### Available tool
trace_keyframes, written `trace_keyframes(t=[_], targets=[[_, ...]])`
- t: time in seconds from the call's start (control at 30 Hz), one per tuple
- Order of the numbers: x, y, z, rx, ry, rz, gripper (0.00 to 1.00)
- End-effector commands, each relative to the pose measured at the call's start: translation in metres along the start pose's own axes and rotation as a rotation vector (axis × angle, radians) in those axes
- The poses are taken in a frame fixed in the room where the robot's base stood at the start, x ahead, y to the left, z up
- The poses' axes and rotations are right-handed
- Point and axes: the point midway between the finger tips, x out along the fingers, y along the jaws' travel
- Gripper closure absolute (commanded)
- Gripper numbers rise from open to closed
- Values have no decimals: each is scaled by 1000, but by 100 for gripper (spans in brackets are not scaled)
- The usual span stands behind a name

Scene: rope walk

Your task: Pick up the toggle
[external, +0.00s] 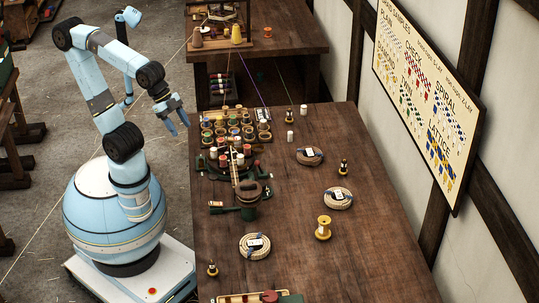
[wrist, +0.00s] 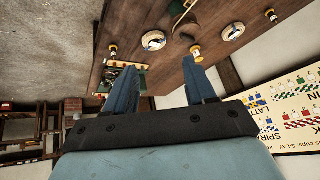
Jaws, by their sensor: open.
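My gripper (external: 179,127) hangs open and empty in the air, left of the wooden table (external: 298,255), near the rack of bobbins. In the wrist view its two blue fingers (wrist: 160,60) are spread, with the table beyond them and nothing between them. I cannot make out with certainty which thing is the toggle. Small dark-and-yellow upright pieces stand at the table's front left (external: 212,269), at its right (external: 343,167) and towards the back (external: 289,117). A tray (external: 235,298) at the bottom edge holds a pale rod and a red piece, partly cut off.
A rack of coloured bobbins (external: 236,127) and a dark green device (external: 238,212) fill the table's left side. Labelled rope coils (external: 255,246) (external: 338,198) (external: 310,156) and a yellow spool (external: 323,228) are spread about. Strings run above the rack. A sample board (external: 428,95) hangs right.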

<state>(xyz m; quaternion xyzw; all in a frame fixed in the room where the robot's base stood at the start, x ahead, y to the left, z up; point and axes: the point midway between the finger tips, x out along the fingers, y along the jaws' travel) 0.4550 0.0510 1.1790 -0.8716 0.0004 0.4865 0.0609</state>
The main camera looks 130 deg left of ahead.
Motion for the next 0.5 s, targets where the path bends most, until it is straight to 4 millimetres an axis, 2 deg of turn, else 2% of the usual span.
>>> trace_keyframes(t=[0.03, 0.2, 0.5], targets=[[11, -16, -10, 20, 4, -19, 45], [42, -73, -39, 118, 32, -98, 45], [98, -184, -63, 320, 28, -271, 45]])
